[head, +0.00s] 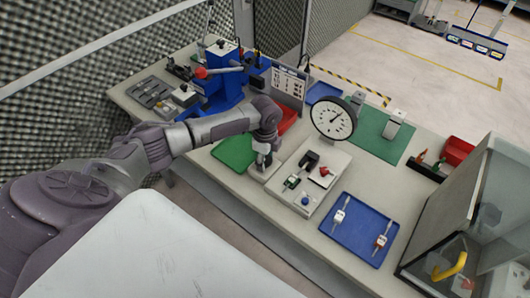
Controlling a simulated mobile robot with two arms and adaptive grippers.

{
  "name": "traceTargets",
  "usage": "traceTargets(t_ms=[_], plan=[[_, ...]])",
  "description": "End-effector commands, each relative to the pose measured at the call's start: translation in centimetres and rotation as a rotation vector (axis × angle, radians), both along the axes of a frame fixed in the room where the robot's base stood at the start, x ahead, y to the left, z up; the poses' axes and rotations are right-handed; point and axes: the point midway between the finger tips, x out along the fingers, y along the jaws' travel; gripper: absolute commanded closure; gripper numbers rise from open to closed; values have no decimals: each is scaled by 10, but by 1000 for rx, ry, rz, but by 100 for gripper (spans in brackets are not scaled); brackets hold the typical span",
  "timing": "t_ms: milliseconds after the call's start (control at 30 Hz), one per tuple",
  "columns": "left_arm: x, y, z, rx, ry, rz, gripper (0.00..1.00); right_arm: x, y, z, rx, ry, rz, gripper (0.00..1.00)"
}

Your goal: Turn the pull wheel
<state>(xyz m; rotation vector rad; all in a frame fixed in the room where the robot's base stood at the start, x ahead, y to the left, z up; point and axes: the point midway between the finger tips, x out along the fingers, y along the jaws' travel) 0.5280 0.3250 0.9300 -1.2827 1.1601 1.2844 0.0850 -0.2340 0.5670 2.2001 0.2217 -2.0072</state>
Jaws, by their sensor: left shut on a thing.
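A pull tester with a pale base (328,163) stands in the middle of the bench, with a round white dial gauge (333,118) at its back. A black clamp (309,160) and a small red part (324,171) are on its top. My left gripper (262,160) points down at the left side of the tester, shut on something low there. This seems to be the pull wheel, but the gripper covers it and its turn angle cannot be seen. A pale block (261,176) is just below the fingers. My right gripper is not in view.
A green tray (233,152) lies left of the gripper, and a blue machine with a red-knobbed lever (222,69) stands behind it. A blue tray (350,228) with two small tools lies to the right. A glass-fronted cabinet (472,245) closes the right end.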

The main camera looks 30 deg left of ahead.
Motion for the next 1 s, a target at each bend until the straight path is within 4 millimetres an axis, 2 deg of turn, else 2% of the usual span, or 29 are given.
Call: traceTargets(t_ms=[400,433,567,867,1000], plan=[[2,0,2,-2,-5,-6,87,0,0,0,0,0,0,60],[2,0,2,-2,-5,-6,49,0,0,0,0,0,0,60],[1,0,1,-2,-4,-6,27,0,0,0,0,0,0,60],[1,0,1,-1,-2,-6,26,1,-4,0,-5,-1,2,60],[1,0,10,-2,-4,-6,26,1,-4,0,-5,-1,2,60]])
